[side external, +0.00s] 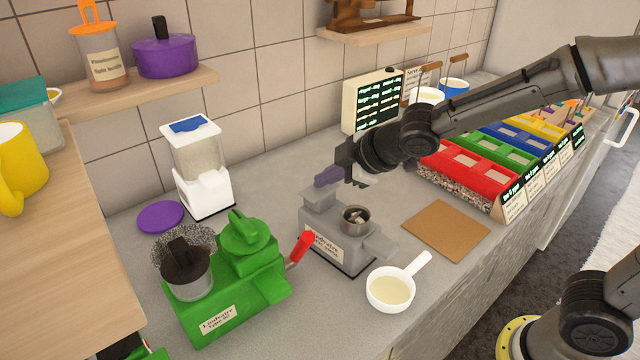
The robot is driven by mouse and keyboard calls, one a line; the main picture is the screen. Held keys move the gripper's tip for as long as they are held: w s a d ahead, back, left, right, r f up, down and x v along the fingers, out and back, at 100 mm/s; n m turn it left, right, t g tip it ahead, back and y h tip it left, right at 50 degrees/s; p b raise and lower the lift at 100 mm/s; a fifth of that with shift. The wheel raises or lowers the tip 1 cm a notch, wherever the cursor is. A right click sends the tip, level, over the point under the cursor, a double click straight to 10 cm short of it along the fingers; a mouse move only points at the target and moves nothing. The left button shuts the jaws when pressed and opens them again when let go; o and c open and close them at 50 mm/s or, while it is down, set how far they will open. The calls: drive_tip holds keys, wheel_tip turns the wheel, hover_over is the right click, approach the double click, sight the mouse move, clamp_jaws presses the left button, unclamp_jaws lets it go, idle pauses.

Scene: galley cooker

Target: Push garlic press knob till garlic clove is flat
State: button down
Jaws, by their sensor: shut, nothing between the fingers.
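A grey press-like machine (318,225) with a paper label stands on the counter in the middle of the side external view. A small round metal cup (356,226) on its top holds something pale (354,214), perhaps the garlic clove; its shape is too small to judge. A purple piece (327,176), perhaps the knob, shows above the machine's back, just left of my gripper. My gripper (359,183) is shut and empty, above the cup and beside the purple piece. I cannot tell whether it touches the purple piece.
A green machine (215,290) with a red lever (301,246) stands close at left. A white pan (391,288) sits in front, and a brown board (447,230) lies at right. Coloured bins (470,170) stand behind the board. A white dispenser (205,185) stands at back left.

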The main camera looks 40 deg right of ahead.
sight(326, 190)
drive_tip(key=shift+s+d+f, duration=0.1)
drive_tip(key=shift+s+f, duration=0.1)
drive_tip(key=shift+f, duration=0.3)
drive_tip(key=shift+r, duration=1.3)
drive_tip(key=shift+w+r, duration=0.1)
drive_tip(key=shift+r, duration=2.5)
